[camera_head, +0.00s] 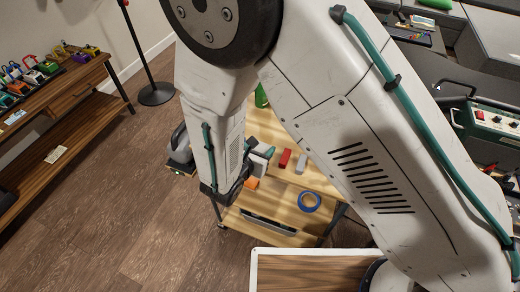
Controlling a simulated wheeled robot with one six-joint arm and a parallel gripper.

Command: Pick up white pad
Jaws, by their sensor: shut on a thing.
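My gripper (256,160) is at the end of my arm, low over the left part of a wooden work table (262,216). My own wrist partly hides it. A small pale block, which looks like the white pad (264,150), is at the fingertips, and the gripper appears shut on it. The view is too small to show the exact grip, or whether the pad touches the table. Another pale grey-white block (301,163) lies on the table to the right, apart from the gripper.
A red block (285,158), an orange block (251,183) and a blue tape ring (309,201) are on the table close to the gripper. A green object (261,97) stands farther back. A wooden shelf (68,85) is at left. Open floor (110,200) lies between.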

